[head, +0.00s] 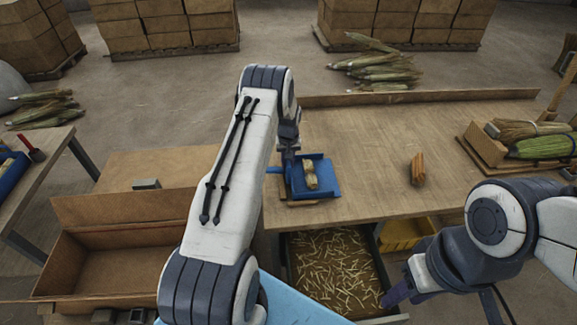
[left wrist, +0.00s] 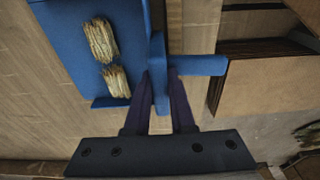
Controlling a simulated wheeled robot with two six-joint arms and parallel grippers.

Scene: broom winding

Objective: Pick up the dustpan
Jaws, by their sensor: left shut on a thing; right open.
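The blue dustpan (head: 325,174) is at the front left of the workbench in the head view, with two short straw bundles (head: 309,176) in its pan. In the left wrist view the pan (left wrist: 75,40) fills the upper left. My left gripper (head: 288,163) points down at the dustpan's left side; in the left wrist view its fingers (left wrist: 161,98) are shut on the blue handle. I cannot tell whether the pan touches the bench. My right gripper (head: 392,296) is open, low by the open drawer, away from the dustpan; its fingertips are hard to see.
The workbench (head: 370,145) has clear space right of the dustpan, up to an orange-brown block (head: 417,168). A wooden tray (head: 480,147) with brooms lies at the right. Below are a drawer of straw scraps (head: 335,265) and a yellow bin (head: 405,232). An open box (head: 120,262) stands left.

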